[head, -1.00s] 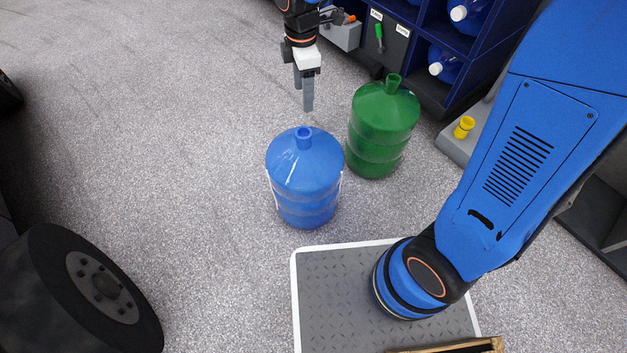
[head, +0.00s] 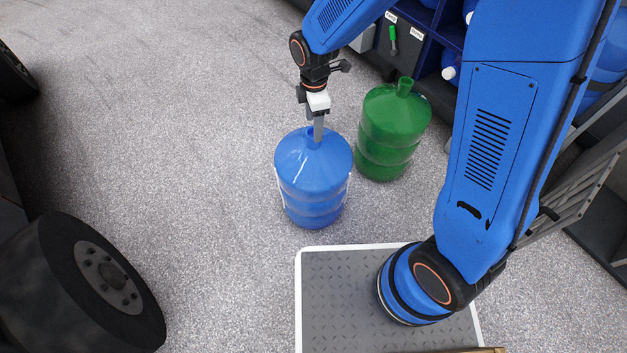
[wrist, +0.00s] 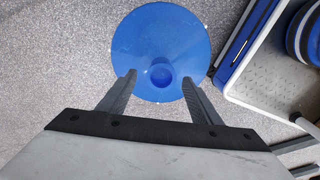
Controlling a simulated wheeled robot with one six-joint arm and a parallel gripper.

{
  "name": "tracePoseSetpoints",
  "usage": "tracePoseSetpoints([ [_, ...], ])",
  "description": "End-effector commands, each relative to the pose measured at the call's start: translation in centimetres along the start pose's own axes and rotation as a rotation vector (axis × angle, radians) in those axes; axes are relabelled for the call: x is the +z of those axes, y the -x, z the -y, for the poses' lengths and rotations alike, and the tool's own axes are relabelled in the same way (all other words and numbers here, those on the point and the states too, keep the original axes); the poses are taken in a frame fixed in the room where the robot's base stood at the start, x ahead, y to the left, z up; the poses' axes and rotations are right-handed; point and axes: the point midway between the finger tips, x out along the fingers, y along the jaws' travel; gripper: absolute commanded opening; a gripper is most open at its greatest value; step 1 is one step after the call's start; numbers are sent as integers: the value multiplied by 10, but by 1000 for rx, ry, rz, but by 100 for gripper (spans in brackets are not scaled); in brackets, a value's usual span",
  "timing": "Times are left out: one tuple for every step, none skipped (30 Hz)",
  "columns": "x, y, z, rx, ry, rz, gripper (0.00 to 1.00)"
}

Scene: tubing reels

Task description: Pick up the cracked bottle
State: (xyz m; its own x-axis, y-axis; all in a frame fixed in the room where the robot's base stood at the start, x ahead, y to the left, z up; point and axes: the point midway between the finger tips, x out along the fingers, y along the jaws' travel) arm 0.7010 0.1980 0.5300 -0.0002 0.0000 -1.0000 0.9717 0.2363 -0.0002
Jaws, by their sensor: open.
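A large blue bottle (head: 313,180) stands upright on the grey floor in the head view, with whitish streaks down its sides that may be cracks. A green bottle (head: 392,130) stands upright behind it to the right. My gripper (head: 317,136) is at the blue bottle's neck from above. In the wrist view the blue bottle (wrist: 160,45) is seen from the top, its neck lying between the open fingers of my gripper (wrist: 158,88). The fingers look apart from the neck, one on each side.
A dark blue shelf (head: 432,45) with bins and bottles stands at the back right. A black wheel (head: 90,280) is at the lower left. A grey tread plate with a white edge (head: 335,300) lies in front of the blue bottle.

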Motion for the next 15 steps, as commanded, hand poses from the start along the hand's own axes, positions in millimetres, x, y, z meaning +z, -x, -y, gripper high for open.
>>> tracePoseSetpoints([
  [0,-3,0,-1,0,0,58],
  [0,-5,0,-1,0,0,58],
  [-1,-9,1,-1,0,0,58],
  [-1,-12,1,-2,0,1,58],
  [-1,-16,2,-3,0,1,58],
  [-2,-22,3,-3,0,1,58],
  [-2,-27,3,-3,0,1,58],
  [-2,-31,4,-4,0,1,58],
  [-2,-36,4,-3,0,1,58],
  [-2,-40,3,-2,0,1,58],
  [-2,-42,3,-2,0,1,58],
  [-2,-46,3,-2,0,1,58],
  [-2,-48,3,-2,0,1,58],
  [-2,-50,3,-1,0,0,58],
  [-2,-51,3,0,0,0,58],
])
